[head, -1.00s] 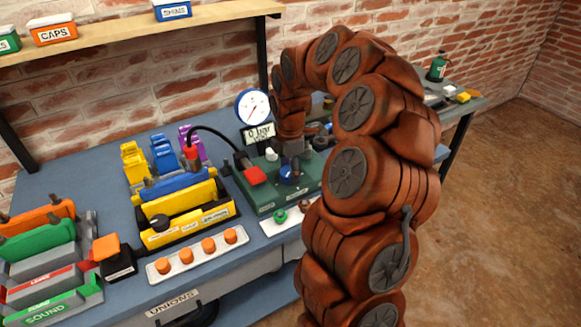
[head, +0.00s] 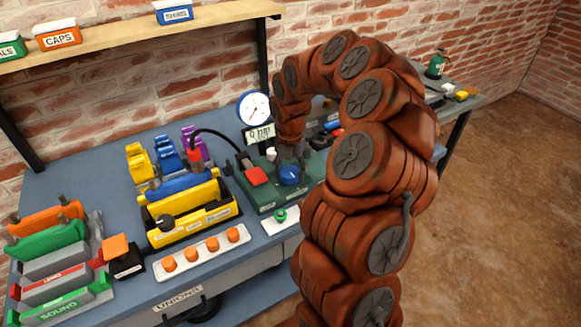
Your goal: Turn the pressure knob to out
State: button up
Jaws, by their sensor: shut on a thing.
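The blue knob (head: 290,175) sits on top of the green pump box (head: 268,199) on the workbench. My gripper (head: 288,165) reaches down from above and is shut on the blue knob, its fingers partly hidden behind my arm links. A round white gauge (head: 254,108) stands behind the box, with a display (head: 259,134) below it reading 0 bar. A red block (head: 257,176) is on the left of the box top. The knob's setting marks are too small to read.
Left of the box is a black and yellow holder (head: 192,222) with a blue part. A white strip with orange caps (head: 203,252) lies in front. A green button plate (head: 281,217) is near the bench edge. A shelf (head: 140,33) hangs above.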

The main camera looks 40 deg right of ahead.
aim_at(290, 172)
jog(key=shift+n, duration=0.5)
jog(key=o, duration=1.2)
jog(key=shift+c, duration=0.2)
notch_tip(290, 172, up, 12)
jog(key=shift+a, duration=0.1)
dwell(0.3)
